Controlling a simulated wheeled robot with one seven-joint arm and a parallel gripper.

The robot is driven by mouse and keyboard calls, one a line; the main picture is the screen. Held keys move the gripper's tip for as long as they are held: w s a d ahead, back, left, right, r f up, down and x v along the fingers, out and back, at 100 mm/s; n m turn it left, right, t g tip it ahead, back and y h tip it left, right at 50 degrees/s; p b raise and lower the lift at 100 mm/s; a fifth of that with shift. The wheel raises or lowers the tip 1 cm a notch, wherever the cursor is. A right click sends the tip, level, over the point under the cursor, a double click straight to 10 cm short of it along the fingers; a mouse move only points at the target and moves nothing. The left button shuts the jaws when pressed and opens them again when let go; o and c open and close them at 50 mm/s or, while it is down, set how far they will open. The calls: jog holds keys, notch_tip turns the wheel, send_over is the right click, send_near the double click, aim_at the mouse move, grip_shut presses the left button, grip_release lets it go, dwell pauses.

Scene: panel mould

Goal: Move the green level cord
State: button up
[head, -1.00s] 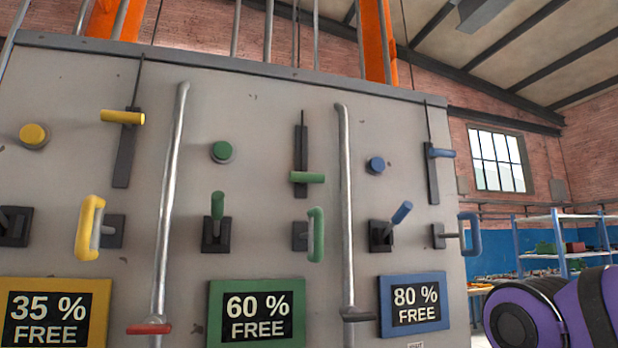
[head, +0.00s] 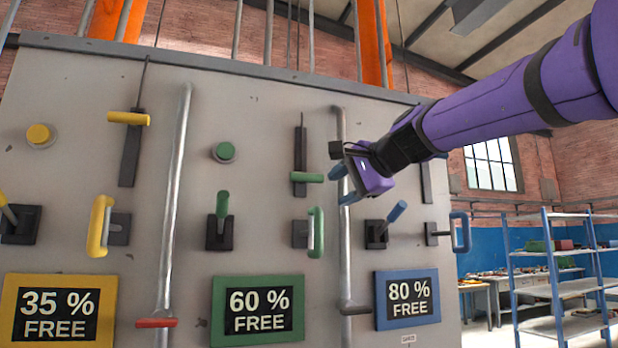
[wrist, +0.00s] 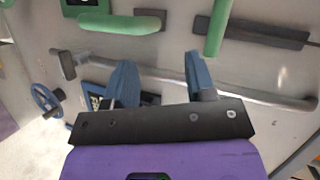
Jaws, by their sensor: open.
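The green level cord's green crossbar handle (head: 307,177) sits at the lower end of a dark vertical slot (head: 300,148) on the grey panel's middle section. In the wrist view the green bar (wrist: 219,28) shows at the top, across the dark slot (wrist: 270,33). My gripper (head: 341,185) is open and empty, just right of the green handle in the head view and apart from it. Its two blue fingers (wrist: 160,62) point toward the panel in the wrist view, with the bar beyond them.
A silver vertical pipe (head: 344,250) runs right of the green cord. A green loop handle (head: 316,235) is below it, and a green lever (head: 222,205) and button (head: 224,152) are to the left. A blue lever (head: 396,212) is below right of my gripper.

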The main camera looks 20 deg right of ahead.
aim_at(312, 175)
notch_tip(312, 175, up, 6)
jog(key=w+m+t, duration=0.2)
jog(key=w, duration=0.1)
jog(key=shift+y, duration=0.4)
jog(key=x, duration=1)
jog(key=shift+w+d, duration=0.25)
grip_shut()
notch_tip(312, 175, up, 11)
jog(key=shift+s+f, duration=0.1)
jog(key=shift+f, duration=0.1)
